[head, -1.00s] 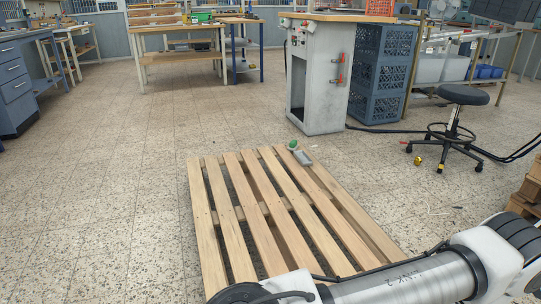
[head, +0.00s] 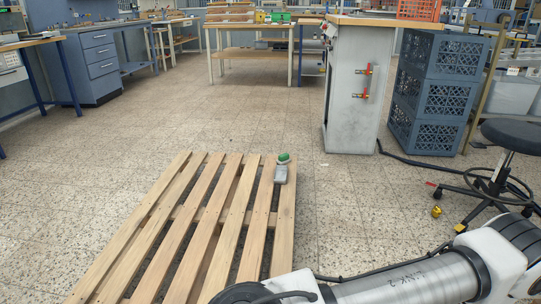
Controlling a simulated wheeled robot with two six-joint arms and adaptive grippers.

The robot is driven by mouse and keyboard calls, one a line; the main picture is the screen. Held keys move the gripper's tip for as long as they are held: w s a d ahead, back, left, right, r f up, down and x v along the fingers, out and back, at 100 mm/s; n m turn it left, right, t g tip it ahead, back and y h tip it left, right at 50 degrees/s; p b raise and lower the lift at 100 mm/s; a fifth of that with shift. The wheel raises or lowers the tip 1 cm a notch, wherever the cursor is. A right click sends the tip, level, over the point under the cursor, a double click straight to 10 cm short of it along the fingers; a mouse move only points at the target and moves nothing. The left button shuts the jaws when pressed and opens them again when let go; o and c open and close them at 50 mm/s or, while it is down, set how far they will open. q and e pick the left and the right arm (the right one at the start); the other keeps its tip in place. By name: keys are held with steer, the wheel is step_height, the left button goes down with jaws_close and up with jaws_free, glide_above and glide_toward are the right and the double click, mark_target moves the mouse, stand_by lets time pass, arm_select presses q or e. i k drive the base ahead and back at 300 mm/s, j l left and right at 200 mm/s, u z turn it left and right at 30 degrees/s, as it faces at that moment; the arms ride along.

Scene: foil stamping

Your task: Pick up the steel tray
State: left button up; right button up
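I cannot make out a steel tray for certain in the head view. A small grey object (head: 281,174) with a green round top (head: 284,158) lies at the far right corner of the wooden pallet (head: 190,215); it is too small to identify. One of my arms crosses the lower right of the view, but no gripper fingers show. My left arm and gripper are out of view.
A grey machine cabinet (head: 353,95) stands beyond the pallet, with stacked blue crates (head: 440,90) to its right. A black stool (head: 500,165) and a cable are at right. Blue drawers (head: 100,60) stand back left. Tiled floor left of the pallet is clear.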

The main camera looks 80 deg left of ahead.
mark_target(281, 172)
steer(key=i+j+u, duration=0.65)
steer(key=u, duration=0.25)
steer(key=i+u, duration=0.85)
steer(key=i, duration=0.15)
steer(key=i+l+u, duration=0.25)
steer(key=i+u, duration=0.2)
steer(key=i+l+u, duration=0.45)
steer(key=i+u, duration=0.45)
steer(key=i+l+u, duration=0.25)
steer(key=u, duration=0.25)
steer(key=i+l+u, duration=0.7)
steer(key=l+u, duration=0.25)
steer(key=i+l+u, duration=0.2)
steer(key=l+u, duration=0.25)
steer(key=i+l+u, duration=0.1)
steer(key=l+u, duration=0.4)
